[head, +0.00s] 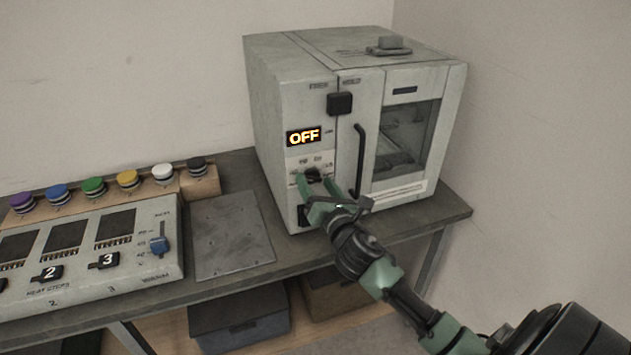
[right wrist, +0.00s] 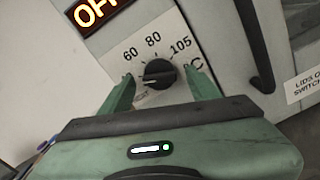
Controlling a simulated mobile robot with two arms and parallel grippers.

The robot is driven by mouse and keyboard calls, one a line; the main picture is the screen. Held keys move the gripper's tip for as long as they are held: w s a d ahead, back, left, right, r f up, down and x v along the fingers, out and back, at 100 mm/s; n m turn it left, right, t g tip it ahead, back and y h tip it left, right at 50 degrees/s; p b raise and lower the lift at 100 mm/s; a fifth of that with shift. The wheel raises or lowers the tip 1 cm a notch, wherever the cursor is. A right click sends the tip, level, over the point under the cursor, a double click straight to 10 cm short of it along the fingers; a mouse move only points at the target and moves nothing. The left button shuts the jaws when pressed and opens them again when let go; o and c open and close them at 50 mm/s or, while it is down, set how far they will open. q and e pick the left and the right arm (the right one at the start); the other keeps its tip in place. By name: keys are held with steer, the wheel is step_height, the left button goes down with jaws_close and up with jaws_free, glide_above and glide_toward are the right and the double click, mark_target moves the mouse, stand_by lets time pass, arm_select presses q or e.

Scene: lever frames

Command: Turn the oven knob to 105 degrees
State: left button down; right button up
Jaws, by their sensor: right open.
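The oven (head: 312,110) is a pale box on the bench with a glass door at right. Its display (head: 304,137) reads OFF; part of it also shows in the right wrist view (right wrist: 98,12). The black oven knob (right wrist: 159,73) sits on a dial marked 60, 80 and 105 °C. Its pale pointer line points left, below the 60 mark. My right gripper (right wrist: 162,88) is open, with its green fingers on either side of the knob; I cannot tell whether they touch it. In the head view the right gripper (head: 318,183) partly covers the knob (head: 313,173). My left gripper is not in view.
A black door handle (head: 359,160) stands just right of the right gripper. A black square switch (head: 340,104) is above. A grey metal plate (head: 231,236) and a control panel (head: 90,250) lie left on the bench.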

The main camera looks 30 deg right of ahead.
steer(key=shift+w, duration=0.3)
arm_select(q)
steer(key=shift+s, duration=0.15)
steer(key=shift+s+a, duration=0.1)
arm_select(e)
jaws_close()
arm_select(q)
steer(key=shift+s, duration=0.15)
